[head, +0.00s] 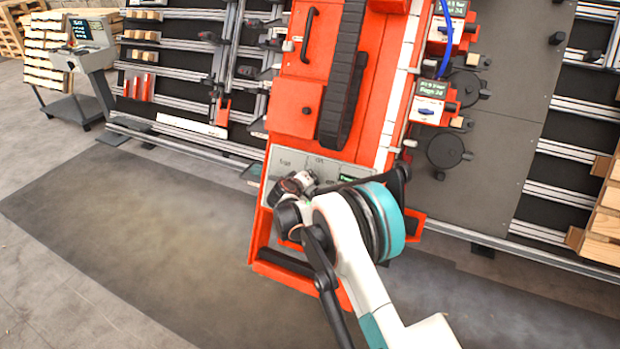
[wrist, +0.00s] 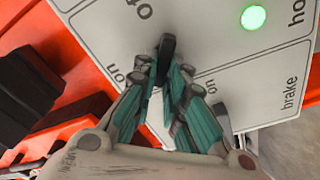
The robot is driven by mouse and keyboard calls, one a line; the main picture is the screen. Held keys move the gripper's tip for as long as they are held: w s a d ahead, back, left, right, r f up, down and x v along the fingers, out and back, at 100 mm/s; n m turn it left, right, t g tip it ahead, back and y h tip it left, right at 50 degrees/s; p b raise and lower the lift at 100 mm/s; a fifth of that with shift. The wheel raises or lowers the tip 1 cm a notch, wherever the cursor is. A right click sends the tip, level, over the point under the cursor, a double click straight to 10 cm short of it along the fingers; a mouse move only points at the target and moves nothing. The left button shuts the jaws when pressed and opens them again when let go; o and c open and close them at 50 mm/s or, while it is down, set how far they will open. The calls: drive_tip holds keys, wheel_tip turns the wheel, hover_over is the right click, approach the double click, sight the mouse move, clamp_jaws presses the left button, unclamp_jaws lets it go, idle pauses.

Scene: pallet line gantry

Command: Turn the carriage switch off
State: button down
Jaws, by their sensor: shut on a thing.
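The light grey control panel (wrist: 205,35) is on the orange machine; in the head view it shows as a pale plate (head: 283,163) partly hidden by my arm. In the wrist view my gripper (wrist: 170,75) is shut on a dark switch handle (wrist: 168,45). "On" marks show on both sides of the fingers, and part of a word, seemingly "off", shows beyond. The switch's base and its name are hidden, so I cannot read which switch it is. In the head view my gripper (head: 298,184) is against the panel.
A green lamp (wrist: 253,17) is lit on the panel. A second dark lever (wrist: 222,118) stands right of my fingers, near the word "brake". A black block (wrist: 40,95) is on the left. Small red boxes with screens (head: 431,104) stand right of the machine.

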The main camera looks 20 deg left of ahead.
drive_tip(key=n, duration=0.3)
drive_tip(key=shift+s+a+f+n, duration=0.1)
drive_tip(key=shift+a+f+n, duration=0.05)
drive_tip(key=shift+n, duration=0.25)
drive_tip(key=shift+s+f+n+g, duration=0.1)
drive_tip(key=shift+n+g, duration=0.05)
drive_tip(key=shift+n, duration=0.8)
drive_tip(key=shift+f+n+g, duration=0.1)
drive_tip(key=shift+n+g, duration=0.05)
drive_tip(key=shift+n, duration=0.8)
drive_tip(key=c, duration=1.6)
unclamp_jaws()
drive_tip(key=shift+a, duration=0.1)
drive_tip(key=shift+c, duration=0.2)
drive_tip(key=v, duration=1.2)
drive_tip(key=shift+d, duration=0.2)
